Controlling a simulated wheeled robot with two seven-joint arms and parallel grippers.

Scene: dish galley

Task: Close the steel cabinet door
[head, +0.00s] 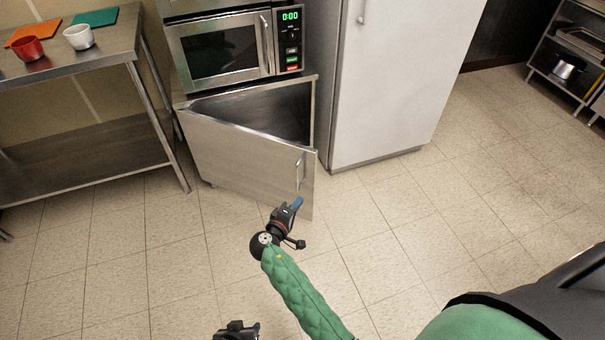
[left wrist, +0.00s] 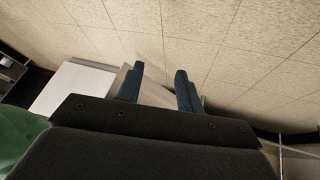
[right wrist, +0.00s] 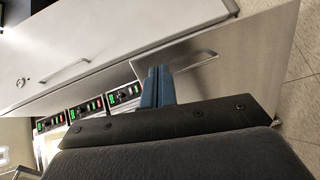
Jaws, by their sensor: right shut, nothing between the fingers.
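The steel cabinet door (head: 240,155) is hinged at its left and stands partly open, its free right edge swung out toward me. Its bar handle (head: 300,171) is near that edge. The dark interior (head: 270,105) shows above the door. My right gripper (head: 297,204) is shut and empty, by the lower free edge of the door. In the right wrist view, its closed fingers (right wrist: 157,85) appear close to the door handle (right wrist: 195,63); I cannot tell if they touch. My left gripper (head: 237,328) is low at the bottom edge, away from the door; its fingers (left wrist: 158,85) are apart and empty.
A microwave (head: 225,45) sits on the cabinet. A tall white fridge (head: 385,80) stands right of it. The tiled floor (head: 430,220) in front is clear.

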